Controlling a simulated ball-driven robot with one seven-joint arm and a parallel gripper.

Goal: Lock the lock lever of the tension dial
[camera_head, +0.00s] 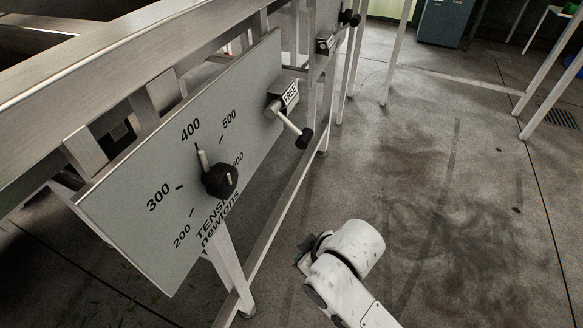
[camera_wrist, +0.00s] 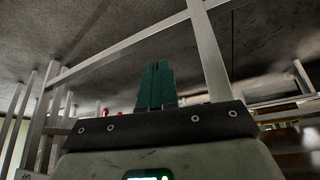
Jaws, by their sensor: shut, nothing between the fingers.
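The tension dial is on a grey panel (camera_head: 150,165) at the left in the head view, marked from 200 to 600. Its black knob (camera_head: 221,180) has a pale pointer near the 400 side.
The panel hangs on a metal frame (camera_head: 140,50) with slanting legs. A second small lever with a black knob (camera_head: 349,18) is farther along the frame. A teal cabinet (camera_head: 444,22) stands at the back. The concrete floor right of the frame is mostly clear.

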